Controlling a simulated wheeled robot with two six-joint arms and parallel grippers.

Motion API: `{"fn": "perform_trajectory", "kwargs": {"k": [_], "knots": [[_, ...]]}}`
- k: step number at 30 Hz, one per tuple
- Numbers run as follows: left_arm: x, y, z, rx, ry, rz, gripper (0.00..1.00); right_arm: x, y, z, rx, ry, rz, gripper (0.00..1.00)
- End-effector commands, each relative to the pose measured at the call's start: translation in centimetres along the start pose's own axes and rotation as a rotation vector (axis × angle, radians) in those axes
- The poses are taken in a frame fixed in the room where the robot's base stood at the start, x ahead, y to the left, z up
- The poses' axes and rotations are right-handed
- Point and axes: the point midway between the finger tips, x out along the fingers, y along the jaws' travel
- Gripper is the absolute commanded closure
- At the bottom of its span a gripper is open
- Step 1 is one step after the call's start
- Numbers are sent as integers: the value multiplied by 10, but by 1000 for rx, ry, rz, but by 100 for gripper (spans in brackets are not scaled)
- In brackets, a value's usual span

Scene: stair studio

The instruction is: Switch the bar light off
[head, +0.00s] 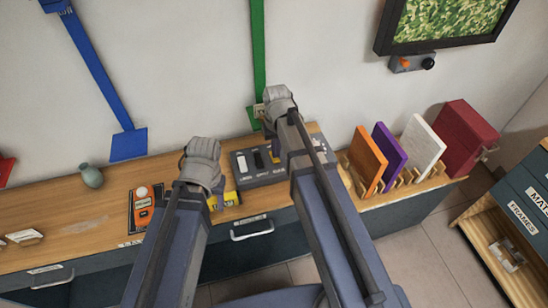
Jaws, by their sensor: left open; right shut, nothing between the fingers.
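A grey switch box (262,178) with dark and pale switches on top stands on the wooden counter against the wall; I cannot tell which switch belongs to the bar light. My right gripper (274,146) is shut and empty at the box's right part, mostly hidden behind its own wrist and arm; I cannot tell whether it touches a switch. My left gripper (224,198) is open, low over the counter just left of the box, partly hidden by its wrist. No lit bar light shows in this view.
An orange panel (143,212) with a round white knob and a small vase (91,175) are on the counter's left. Orange (368,160), purple and white boards stand in a rack at right, beside a red box (465,138). A small knob unit (411,63) is on the wall.

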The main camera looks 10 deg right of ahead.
Motion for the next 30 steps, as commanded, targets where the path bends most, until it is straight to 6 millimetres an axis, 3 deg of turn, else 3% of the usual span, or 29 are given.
{"fn": "perform_trajectory", "kwargs": {"k": [30], "knots": [[15, 1, -1, 0, 0, 0, 50, 15, 0, 0, 0, 0, 0, 100]]}}
